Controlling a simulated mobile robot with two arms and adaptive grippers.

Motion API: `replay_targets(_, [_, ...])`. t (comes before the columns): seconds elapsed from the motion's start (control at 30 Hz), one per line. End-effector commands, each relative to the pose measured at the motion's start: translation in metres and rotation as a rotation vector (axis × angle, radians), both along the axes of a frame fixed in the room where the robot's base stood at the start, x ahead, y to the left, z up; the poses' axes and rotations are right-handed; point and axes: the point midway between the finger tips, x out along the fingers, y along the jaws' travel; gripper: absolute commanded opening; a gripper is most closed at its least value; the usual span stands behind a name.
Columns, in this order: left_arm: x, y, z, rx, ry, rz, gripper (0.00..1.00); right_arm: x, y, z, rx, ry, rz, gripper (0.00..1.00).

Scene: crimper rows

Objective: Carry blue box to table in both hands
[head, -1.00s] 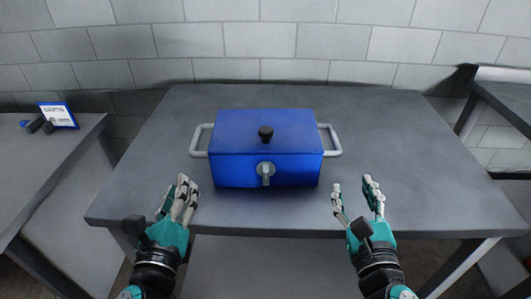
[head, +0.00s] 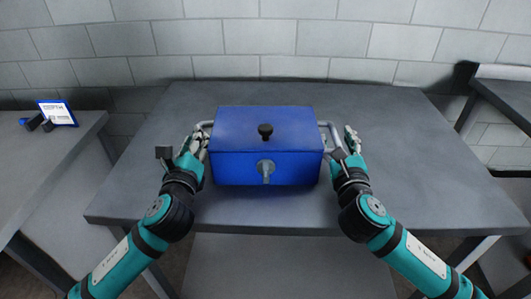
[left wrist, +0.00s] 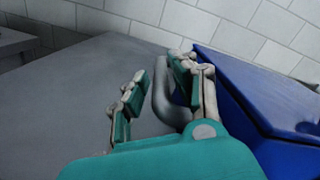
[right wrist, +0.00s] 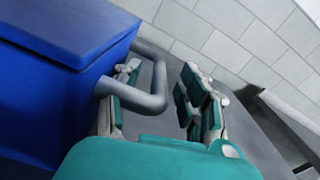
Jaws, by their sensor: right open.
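The blue box (head: 266,160) stands upright on the grey table (head: 400,185), with a black knob on its lid, a grey latch in front and a grey handle on each side. My left gripper (head: 193,147) is at the left handle; in the left wrist view its open fingers (left wrist: 155,95) stand on both sides of that handle (left wrist: 165,95). My right gripper (head: 345,145) is at the right handle; in the right wrist view its open fingers (right wrist: 160,100) stand on either side of that handle (right wrist: 150,75). Neither hand is closed on its handle.
A side table at the left (head: 45,165) holds a small blue-framed sign (head: 57,112) and dark small items. Another table (head: 505,100) stands at the right. A tiled wall (head: 300,40) is behind. The table top around the box is clear.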

Motion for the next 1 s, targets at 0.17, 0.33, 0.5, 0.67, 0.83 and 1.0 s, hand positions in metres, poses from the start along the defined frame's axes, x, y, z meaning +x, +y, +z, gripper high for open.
replay_targets(0.17, [0.018, 0.000, 0.000, -0.001, 0.001, -0.001, 0.27, 0.018, 0.000, 0.000, 0.000, 0.000, -0.001, 0.42])
replay_targets(0.33, [0.022, 0.000, 0.000, 0.000, 0.000, -0.001, 0.27, 0.022, 0.001, 0.000, 0.000, -0.001, 0.001, 0.42])
replay_targets(0.5, [0.022, 0.000, 0.000, 0.000, 0.000, -0.001, 0.27, 0.022, 0.000, 0.000, 0.000, -0.001, 0.001, 0.42])
replay_targets(0.67, [0.022, 0.000, 0.000, 0.000, 0.000, -0.001, 0.12, 0.022, 0.000, 0.000, 0.000, 0.000, 0.001, 0.28])
replay_targets(0.83, [0.022, 0.000, 0.000, 0.000, 0.000, -0.001, 0.00, 0.022, 0.000, 0.000, 0.000, 0.000, 0.001, 0.05])
replay_targets(1.0, [0.022, 0.000, 0.000, 0.000, 0.001, -0.001, 0.00, 0.022, 0.000, 0.000, 0.000, 0.000, 0.000, 0.00])
